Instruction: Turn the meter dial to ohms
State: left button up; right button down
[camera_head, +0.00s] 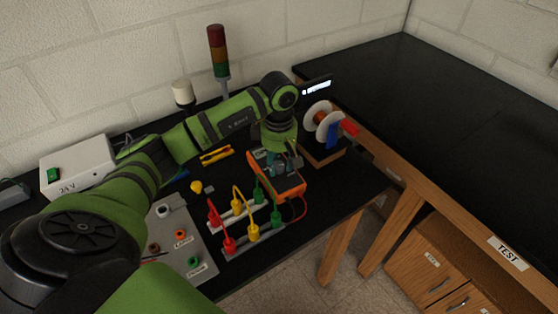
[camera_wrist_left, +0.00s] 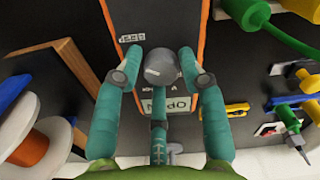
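The orange-edged meter (camera_head: 291,187) lies on the black bench, right of centre in the head view. My left gripper (camera_head: 277,168) is over it and hides most of its face. In the left wrist view the dark meter face (camera_wrist_left: 152,18) has a round grey dial (camera_wrist_left: 162,66). The teal fingers of my left gripper (camera_wrist_left: 161,62) stand apart, one on each side of the dial. Their tips are very close to its sides; contact cannot be told. The dial's pointer and setting cannot be read. My right gripper is not in view.
Red, yellow and green plugs with leads (camera_head: 240,222) stand close in front of the meter. A cable spool (camera_head: 321,117) is right behind it. A signal tower (camera_head: 218,55) and a white 24 V box (camera_head: 78,166) stand at the back. The right-hand bench top (camera_head: 450,100) is clear.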

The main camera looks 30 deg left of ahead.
pick_arm(q)
grip_shut()
jog(key=shift+f+n+b, duration=0.15)
jog(key=shift+n+b, duration=0.5)
jog(key=shift+n, duration=0.15)
jog(key=n+b, duration=0.2)
jog(key=n, duration=0.1)
jog(key=n+b, duration=0.1)
jog(key=n, duration=0.2)
jog(key=shift+n, duration=0.4)
jog(key=shift+w+n+b, duration=0.1)
jog(key=shift+n+b, duration=0.6)
jog(key=shift+n, duration=1)
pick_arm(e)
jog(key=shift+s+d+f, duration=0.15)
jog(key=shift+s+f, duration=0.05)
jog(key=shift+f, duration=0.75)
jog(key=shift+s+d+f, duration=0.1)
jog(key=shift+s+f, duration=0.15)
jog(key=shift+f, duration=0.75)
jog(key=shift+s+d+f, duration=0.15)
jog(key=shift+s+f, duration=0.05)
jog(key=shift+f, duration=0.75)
